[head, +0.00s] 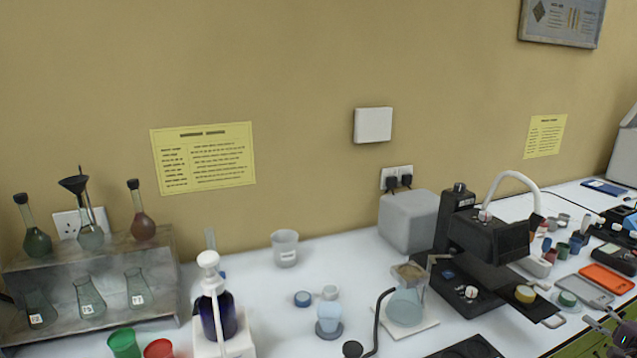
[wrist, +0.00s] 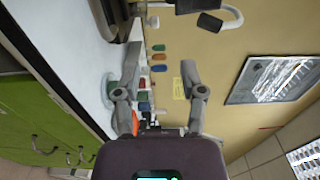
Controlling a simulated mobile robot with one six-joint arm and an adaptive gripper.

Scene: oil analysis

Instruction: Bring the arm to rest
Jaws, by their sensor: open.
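My gripper (wrist: 160,62) shows in the wrist view with its two grey fingers spread wide apart. Nothing is held between them. The wrist picture is turned on its side, and the fingers point over the bench toward the wall. In the head view, part of my gripper (head: 606,322) shows at the lower right edge, near the front edge of the bench. The rest of the arm is out of that view.
The white bench (head: 270,330) holds a flask rack (head: 90,262), a dark blue pump bottle (head: 217,315), a clear beaker (head: 285,248), a flask (head: 405,307) and a black instrument (head: 470,250). An orange case (head: 607,279) and small containers crowd the right. Green cabinets (wrist: 45,130) lie below.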

